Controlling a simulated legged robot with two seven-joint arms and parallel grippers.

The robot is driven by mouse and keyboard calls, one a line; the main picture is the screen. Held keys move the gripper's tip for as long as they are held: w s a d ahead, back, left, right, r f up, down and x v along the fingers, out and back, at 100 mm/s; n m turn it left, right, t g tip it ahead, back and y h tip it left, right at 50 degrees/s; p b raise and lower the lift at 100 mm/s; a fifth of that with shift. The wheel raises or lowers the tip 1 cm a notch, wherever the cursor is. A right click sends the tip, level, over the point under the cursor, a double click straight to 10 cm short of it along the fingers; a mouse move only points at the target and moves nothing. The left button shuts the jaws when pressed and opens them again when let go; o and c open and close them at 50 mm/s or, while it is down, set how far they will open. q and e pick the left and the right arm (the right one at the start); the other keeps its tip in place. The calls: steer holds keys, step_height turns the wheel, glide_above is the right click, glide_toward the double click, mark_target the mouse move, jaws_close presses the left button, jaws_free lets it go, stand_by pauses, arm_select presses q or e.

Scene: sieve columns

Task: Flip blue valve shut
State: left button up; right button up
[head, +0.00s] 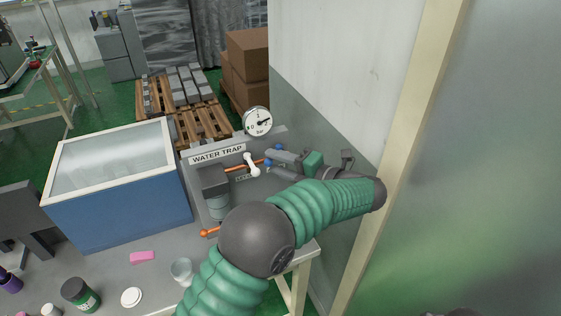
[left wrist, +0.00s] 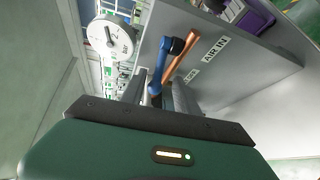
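The blue valve (left wrist: 159,66) has a blue lever beside a copper-coloured pipe, near the "AIR IN" label in the left wrist view. In the head view, blue parts of it (head: 268,162) show just left of my left gripper's fingertips. My left gripper (head: 278,163) points left at the water trap panel, its two fingers apart. In the left wrist view the fingers of my left gripper (left wrist: 160,97) stand on either side of the lower end of the blue lever. Whether they touch it I cannot tell. My right gripper is not in view.
A round pressure gauge (head: 257,121) stands above the panel (head: 217,153) marked "WATER TRAP". A blue bin (head: 120,195) stands left. A wall (head: 330,80) is close on the right.

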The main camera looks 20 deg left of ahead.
arm_select(q)
steer(key=v, duration=0.7)
steer(key=shift+d+b, duration=0.35)
steer(key=shift+a, duration=0.1)
steer(key=shift+c, duration=0.3)
